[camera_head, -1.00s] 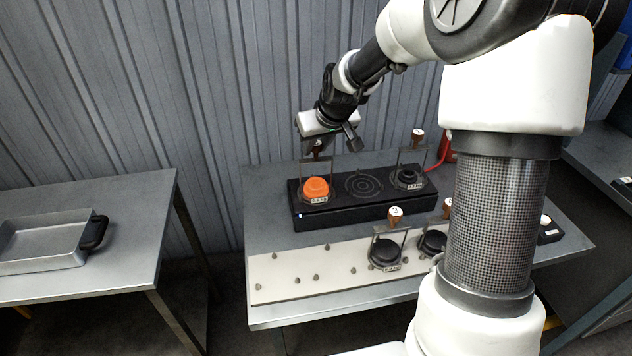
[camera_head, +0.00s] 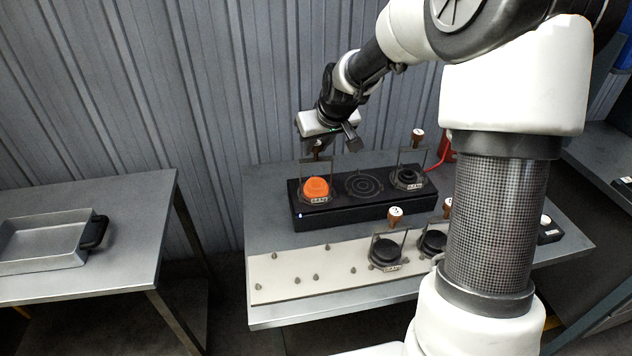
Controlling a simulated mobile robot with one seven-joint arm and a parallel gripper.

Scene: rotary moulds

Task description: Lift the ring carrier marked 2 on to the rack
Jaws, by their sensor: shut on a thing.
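A ring carrier with an orange round mould (camera_head: 315,189) stands at the left end of the long black block (camera_head: 350,214). Its wire frame rises to a brown knob partly hidden by my gripper. My gripper (camera_head: 319,148) is shut on this knob, from above. Its number cannot be read here. Another carrier with a dark mould (camera_head: 408,178) stands at the block's right end. Two more carriers with dark moulds, one at the front (camera_head: 386,252) and one partly behind my arm (camera_head: 433,242), stand on the pale studded plate (camera_head: 282,266), possibly the rack.
The middle ringed place (camera_head: 363,185) on the block is empty. The left part of the studded plate is bare except for small studs. A grey tray (camera_head: 45,243) lies on the left table (camera_head: 125,262). A corrugated wall stands close behind.

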